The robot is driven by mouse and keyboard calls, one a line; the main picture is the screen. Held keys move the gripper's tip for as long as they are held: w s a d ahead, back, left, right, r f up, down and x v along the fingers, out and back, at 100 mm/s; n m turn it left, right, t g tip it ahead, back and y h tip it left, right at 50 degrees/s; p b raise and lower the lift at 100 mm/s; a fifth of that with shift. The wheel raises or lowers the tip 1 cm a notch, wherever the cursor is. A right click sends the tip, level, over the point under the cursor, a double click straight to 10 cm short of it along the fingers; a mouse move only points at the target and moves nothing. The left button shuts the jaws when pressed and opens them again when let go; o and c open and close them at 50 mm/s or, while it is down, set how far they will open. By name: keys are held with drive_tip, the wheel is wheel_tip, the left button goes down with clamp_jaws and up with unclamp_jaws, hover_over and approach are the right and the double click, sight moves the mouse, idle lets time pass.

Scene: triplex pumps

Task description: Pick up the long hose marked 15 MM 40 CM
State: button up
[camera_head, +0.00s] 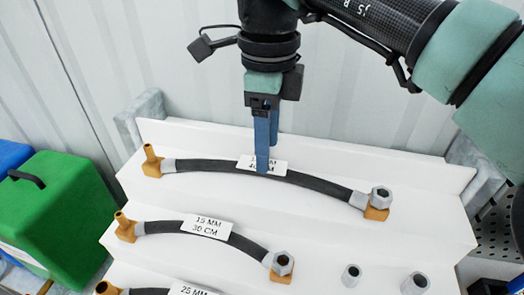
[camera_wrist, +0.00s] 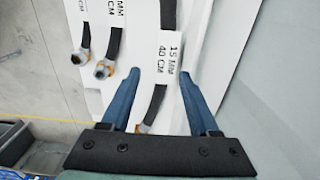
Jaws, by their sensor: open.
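The long black hose (camera_head: 315,184) marked 15 MM 40 CM lies along the top step of the white rack, with a brass elbow at its left end and a metal nut on a brass fitting at its right. My gripper (camera_head: 264,171) points down at the label near the hose's middle. Its blue fingers are open in the wrist view (camera_wrist: 160,75), one on either side of the hose and label. I cannot tell whether the fingertips reach below the hose's top.
The 15 MM 30 CM hose (camera_head: 165,227) lies one step lower, and a 25 MM hose (camera_head: 145,291) lower still. Two loose metal fittings (camera_head: 351,275) stand at the lower right. A green box (camera_head: 70,210) is at left. A corrugated wall (camera_head: 140,60) rises close behind the rack.

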drive_tip(key=f, duration=0.1)
drive_tip(key=f+p, duration=0.1)
drive_tip(key=f, duration=0.1)
drive_tip(key=f+p, duration=0.1)
drive_tip(key=f, duration=0.1)
drive_tip(key=shift+w+a, duration=0.25)
drive_tip(key=shift+a, duration=0.15)
clamp_jaws()
drive_tip(key=shift+r, duration=0.1)
idle(0.8)
